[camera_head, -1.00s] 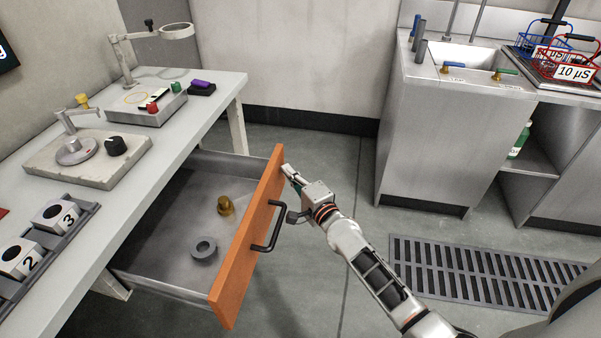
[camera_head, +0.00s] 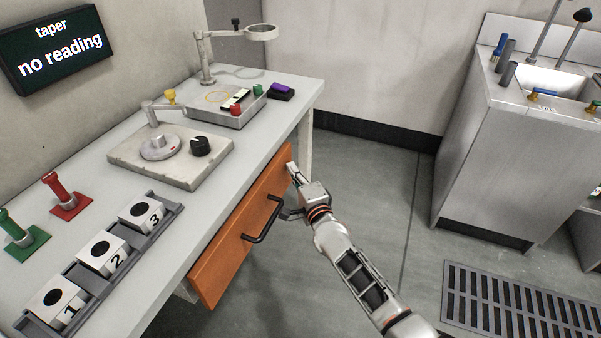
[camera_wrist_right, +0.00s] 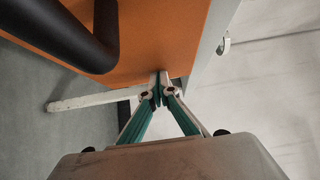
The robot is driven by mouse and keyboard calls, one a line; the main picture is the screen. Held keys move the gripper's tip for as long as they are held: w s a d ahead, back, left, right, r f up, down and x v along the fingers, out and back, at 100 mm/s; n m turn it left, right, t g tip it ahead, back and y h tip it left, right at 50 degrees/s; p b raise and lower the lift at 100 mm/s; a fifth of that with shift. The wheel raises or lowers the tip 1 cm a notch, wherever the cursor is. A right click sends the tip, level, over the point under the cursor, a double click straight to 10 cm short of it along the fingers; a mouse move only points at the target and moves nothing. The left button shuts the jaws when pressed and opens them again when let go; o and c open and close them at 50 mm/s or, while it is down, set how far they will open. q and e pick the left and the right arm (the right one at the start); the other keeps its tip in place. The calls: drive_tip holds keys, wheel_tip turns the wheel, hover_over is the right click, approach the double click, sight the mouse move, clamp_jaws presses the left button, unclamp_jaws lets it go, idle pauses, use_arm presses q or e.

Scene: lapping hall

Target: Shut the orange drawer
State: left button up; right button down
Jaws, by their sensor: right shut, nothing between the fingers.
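The orange drawer (camera_head: 225,259) is in the white table, its front close under the tabletop edge in the head view. No drawer interior shows. A dark bar handle (camera_head: 264,222) is on its front. My right gripper (camera_head: 292,170) is shut and empty, its fingertips at the far end of the drawer front. In the right wrist view the closed fingertips (camera_wrist_right: 160,88) meet the lower edge of the orange front (camera_wrist_right: 160,40), with the dark handle (camera_wrist_right: 85,45) to the left. Whether the drawer is fully flush cannot be told. My left gripper is not in view.
The table (camera_head: 200,205) carries a rack of numbered blocks (camera_head: 100,255), a plate with a dial (camera_head: 170,158) and red and green stands (camera_head: 66,195). A sink cabinet (camera_head: 495,150) stands at the right. Floor between is open, with a grate (camera_head: 520,305).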

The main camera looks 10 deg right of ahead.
sight(283, 169)
drive_tip(key=shift+w+a+f, duration=0.1)
drive_tip(key=shift+w+a, duration=0.25)
drive_tip(key=shift+a, duration=0.25)
drive_tip(key=shift+w+a, duration=0.35)
drive_tip(key=shift+a, duration=0.2)
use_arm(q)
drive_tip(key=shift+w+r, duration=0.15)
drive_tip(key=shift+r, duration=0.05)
use_arm(e)
drive_tip(key=shift+w+a+r, duration=0.15)
drive_tip(key=shift+a+r, duration=0.05)
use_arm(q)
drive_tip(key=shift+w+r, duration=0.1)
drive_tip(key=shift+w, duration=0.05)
use_arm(e)
drive_tip(key=shift+a+r, duration=0.1)
